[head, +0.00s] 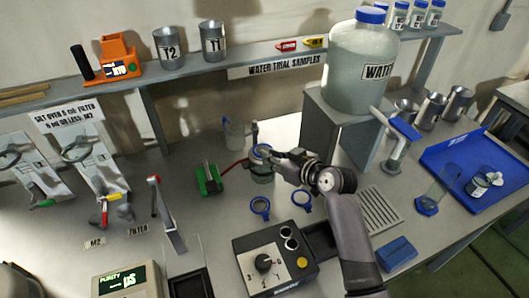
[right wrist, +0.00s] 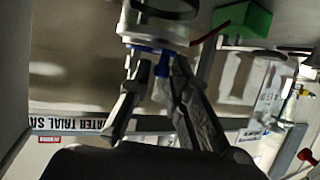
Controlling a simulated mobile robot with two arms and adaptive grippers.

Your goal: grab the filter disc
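My right gripper (head: 270,157) reaches over the bench to a glass vessel with a blue ring (head: 261,151) on its top. In the right wrist view, the fingers of my right gripper (right wrist: 160,68) are close together, with a blue part (right wrist: 161,88) between them. I cannot tell whether they press on it. I cannot tell which piece is the filter disc. My left gripper is not in view.
A green stand (head: 208,180) is left of the vessel. A black control box with a knob (head: 275,262) is in front. A big water jar (head: 360,55) stands on a raised shelf behind. A blue tray (head: 455,155) is at the right.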

